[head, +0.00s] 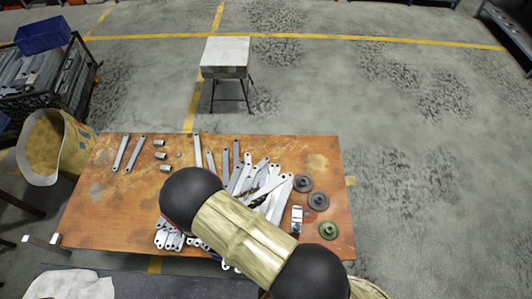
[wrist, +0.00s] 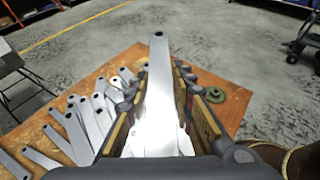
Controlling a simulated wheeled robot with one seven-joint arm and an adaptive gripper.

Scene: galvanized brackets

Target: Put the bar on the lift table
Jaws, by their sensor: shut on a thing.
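A long flat galvanized bar (wrist: 158,62) with a hole near its far end is between the fingers of my gripper (wrist: 163,80) in the wrist view. The gripper is shut on it, and the bar points away from the camera. Its near end is lost in glare between the fingers. In the head view my arm covers the gripper and I cannot make out the held bar. The lift table (head: 225,52), with a pale top on dark legs, stands beyond the workbench. A pale-topped table at the left edge of the wrist view (wrist: 9,62) looks like the same one.
The orange-brown workbench (head: 100,215) carries many loose bars (head: 124,152), small cylinders (head: 160,142), dark round parts (head: 318,200) and a green round part (head: 328,230). A bin (head: 52,145) and a wire crate (head: 40,75) stand at left. Floor around the lift table is clear.

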